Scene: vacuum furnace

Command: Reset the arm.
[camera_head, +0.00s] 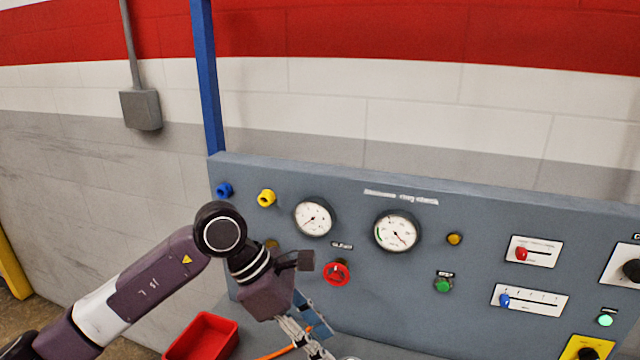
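My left arm (150,280) comes in from the lower left, bends at a dark joint and points its wrist down to the right. My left gripper (318,348) is at the bottom middle, in front of the grey control panel (300,175) and below the red knob (337,273). Its fingers are thin and partly cut off by the frame edge, so whether they are open or shut does not show clearly. My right arm and gripper are out of view.
A red bin (228,340) stands left of the gripper. A blue piece (318,318) and an orange strip (275,353) show close to the fingers. The panel carries two gauges (397,231), a green button (443,285), a red slider (521,253) and a blue slider (504,300).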

